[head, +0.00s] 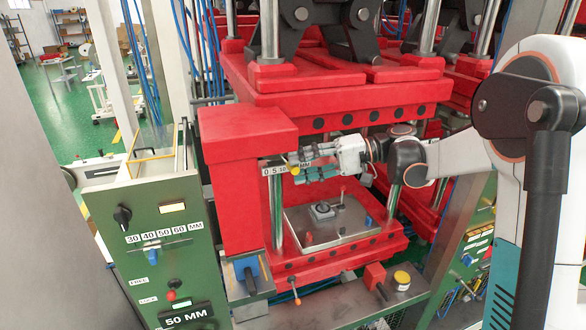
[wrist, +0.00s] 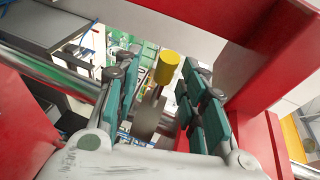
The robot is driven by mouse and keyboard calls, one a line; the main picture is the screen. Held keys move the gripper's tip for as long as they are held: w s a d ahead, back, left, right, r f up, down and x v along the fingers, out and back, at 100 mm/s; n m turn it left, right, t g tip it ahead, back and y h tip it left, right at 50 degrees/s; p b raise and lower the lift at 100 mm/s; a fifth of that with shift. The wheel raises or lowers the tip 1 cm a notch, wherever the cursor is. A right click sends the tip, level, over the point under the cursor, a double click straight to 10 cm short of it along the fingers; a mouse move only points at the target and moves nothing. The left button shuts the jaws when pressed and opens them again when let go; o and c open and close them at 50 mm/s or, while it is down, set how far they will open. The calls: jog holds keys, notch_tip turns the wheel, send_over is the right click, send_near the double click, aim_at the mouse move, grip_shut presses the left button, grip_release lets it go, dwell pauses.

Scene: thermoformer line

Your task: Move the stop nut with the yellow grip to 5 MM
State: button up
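The yellow grip (head: 293,158) of the stop nut shows in the head view by the small white scale (head: 272,170) marked 0, 5, 10 MM, near the 10 end. In the wrist view the yellow grip (wrist: 167,68) is a short cylinder on a grey metal part (wrist: 150,112). My gripper (head: 301,166) reaches in from the right. In the wrist view my gripper (wrist: 163,80) has its teal-padded fingers apart on either side of the yellow grip, with a visible gap to each. The nut's exact reading is too small to tell.
A red block (head: 235,150) stands left of the scale, and a red upper platen (head: 340,105) lies above my gripper. A steel plate (head: 335,222) with small fittings lies below. A green control panel (head: 160,245) is at the left. Another yellow-topped knob (head: 402,278) is at the front.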

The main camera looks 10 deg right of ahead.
jog(key=v, duration=0.9)
dwell(0.3)
